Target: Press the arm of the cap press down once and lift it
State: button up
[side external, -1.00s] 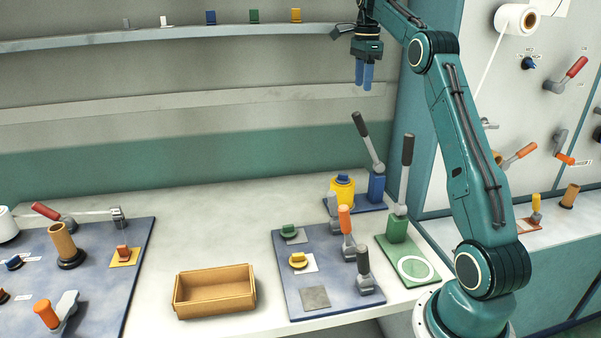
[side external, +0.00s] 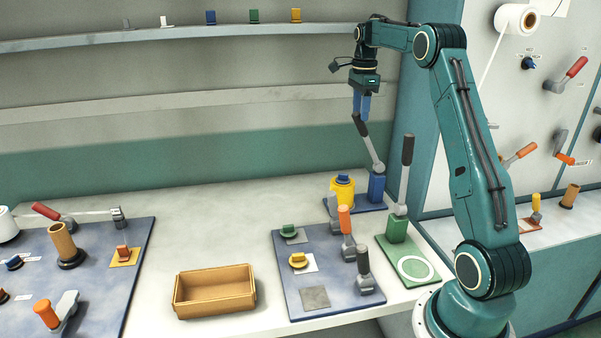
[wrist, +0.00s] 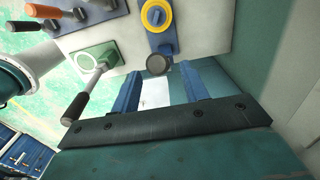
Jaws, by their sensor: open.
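The cap press has a blue post (side external: 376,186) on a blue plate, and its arm rises tilted to the upper left, ending in a dark grip (side external: 361,126). A yellow jar (side external: 342,192) with a blue cap (side external: 343,179) stands beside the post. My gripper (side external: 361,117) points down with its fingertips at the top of the grip. In the wrist view my gripper (wrist: 160,88) is open, and the round grip end (wrist: 158,64) appears between and just beyond the two blue fingers. I cannot tell whether they touch it.
A green press (side external: 397,229) with an upright dark-gripped lever stands close on the right. A blue board (side external: 290,265) with several small levers lies in front. An open tan box (side external: 214,291) sits on the left. The shelf (side external: 150,38) runs along the wall behind.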

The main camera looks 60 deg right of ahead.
aim_at(360, 124)
jog(key=shift+f, duration=2.5)
grip_shut()
